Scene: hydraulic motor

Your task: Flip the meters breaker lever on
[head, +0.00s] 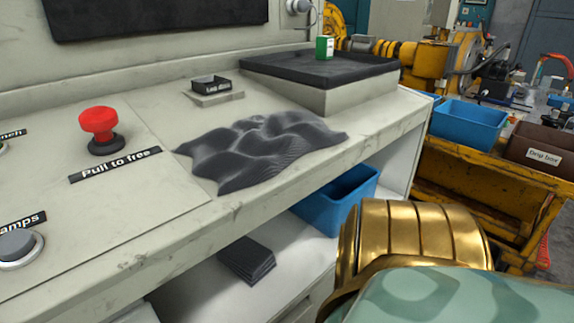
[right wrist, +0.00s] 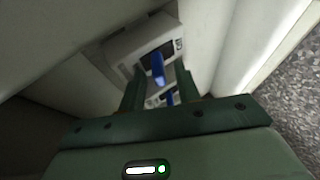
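In the right wrist view, a white breaker box (right wrist: 125,45) with a dark face holds a blue lever (right wrist: 158,68). A second blue piece (right wrist: 169,98) shows lower down, between the fingers; I cannot tell whether it is another lever. A small dark marking is at the box's right edge, too blurred to read. My right gripper (right wrist: 160,80) is open, its two green fingers apart and pointing at the box. The lever appears between or just beyond the fingertips; I cannot tell whether they touch it. The head view shows no breaker. My left gripper is not in view.
The head view shows a console (head: 150,215) with a red knob (head: 98,125) and a crumpled dark cloth (head: 265,148). Below is a shelf with a blue bin (head: 335,200). My right arm is at the lower right. Pale walls flank the box in the wrist view.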

